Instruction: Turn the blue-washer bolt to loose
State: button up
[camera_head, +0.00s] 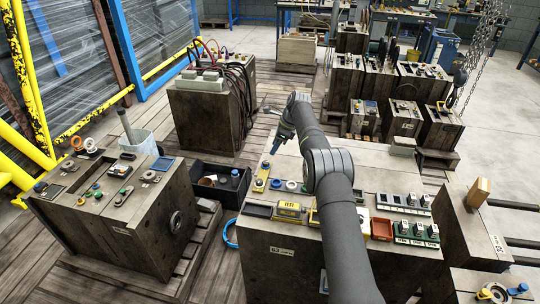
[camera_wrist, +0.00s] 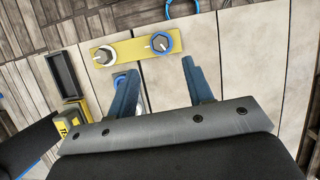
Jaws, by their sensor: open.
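A yellow plate (camera_wrist: 132,49) carries two grey bolts in the wrist view. The blue-washer bolt (camera_wrist: 161,43) is at its right end, with a pale mark on its head. The other bolt (camera_wrist: 103,56), with a white washer, is at the left end. In the head view the yellow plate (camera_head: 261,178) lies on the left edge of the large block's top. My gripper (camera_wrist: 158,66) is open, with two blue fingers and nothing between them. In the wrist picture its tips appear just below the plate, apart from the blue-washer bolt. In the head view my gripper (camera_head: 277,146) hangs above the block.
A black tray (camera_wrist: 62,75) and a yellow label block (camera_head: 288,208) lie nearby. Green-topped parts (camera_head: 418,230) and a red tray (camera_head: 381,229) stand on the right. My arm crosses the block.

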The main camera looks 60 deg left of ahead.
aim_at(268, 163)
jog(key=v, duration=0.8)
jog(key=shift+w+d+r, duration=0.1)
jog(key=s+d+f+g+y, duration=0.2)
jog(key=s+f+g+y, duration=0.3)
jog(key=w+d+f+m+t+y, duration=0.1)
jog(key=d+m, duration=0.1)
jog(key=d, duration=0.1)
jog(key=w+d+f+m+t+y, duration=0.1)
jog(key=d+f+m+t+y, duration=0.1)
jog(key=d, duration=0.1)
jog(key=w+d+f+m+t+y, duration=0.1)
jog(key=d+f+m+t+y, duration=0.1)
jog(key=d+m, duration=0.1)
jog(key=shift+d+f, duration=0.25)
jog(key=shift+d, duration=0.25)
jog(key=shift+f+t, duration=0.15)
jog(key=shift+t, duration=0.15)
jog(key=x, duration=1.7)
jog(key=shift+a, duration=0.15)
